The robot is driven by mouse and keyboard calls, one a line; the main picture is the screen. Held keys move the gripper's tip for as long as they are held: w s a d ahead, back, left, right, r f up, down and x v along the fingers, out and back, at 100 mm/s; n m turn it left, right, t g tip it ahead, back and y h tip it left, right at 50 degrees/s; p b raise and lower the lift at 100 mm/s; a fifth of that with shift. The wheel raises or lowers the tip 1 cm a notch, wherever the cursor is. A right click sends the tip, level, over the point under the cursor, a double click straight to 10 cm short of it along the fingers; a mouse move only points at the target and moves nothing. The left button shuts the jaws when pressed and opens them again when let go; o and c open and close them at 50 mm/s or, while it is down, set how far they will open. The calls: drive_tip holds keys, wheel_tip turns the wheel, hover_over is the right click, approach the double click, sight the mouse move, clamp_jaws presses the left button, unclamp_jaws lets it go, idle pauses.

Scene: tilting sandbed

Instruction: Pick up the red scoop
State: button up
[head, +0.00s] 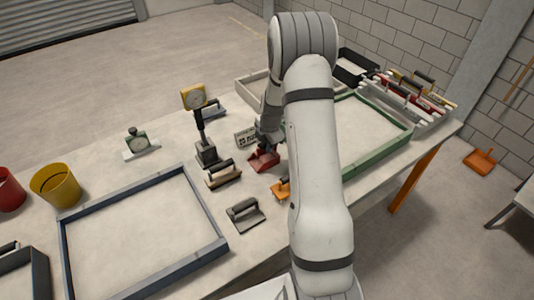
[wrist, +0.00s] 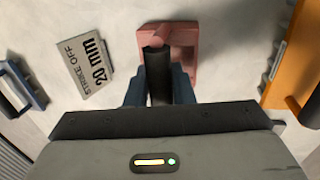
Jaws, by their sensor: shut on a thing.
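The red scoop (head: 264,160) is on the pale table in the head view, left of my arm. In the wrist view the scoop (wrist: 184,38) shows as a pinkish-red pan with a dark handle (wrist: 158,72) pointing toward my gripper. My gripper (wrist: 160,88) is shut on that dark handle, with a blue-grey finger on each side. In the head view my gripper (head: 266,140) is over the scoop's handle and partly hidden by my wrist. I cannot tell whether the scoop touches the table.
A "STRIKE OFF 20 mm" sign (wrist: 86,66) lies left of the scoop. An orange scoop (head: 281,190) is close by, partly behind my arm. A green frame (head: 377,165) is right.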

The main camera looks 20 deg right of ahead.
clamp_jaws()
wheel_tip(320, 180, up, 10)
drive_tip(key=shift+r+b, duration=0.1)
drive_tip(key=shift+b, duration=1)
drive_tip(key=shift+o, duration=0.9)
unclamp_jaws()
clamp_jaws()
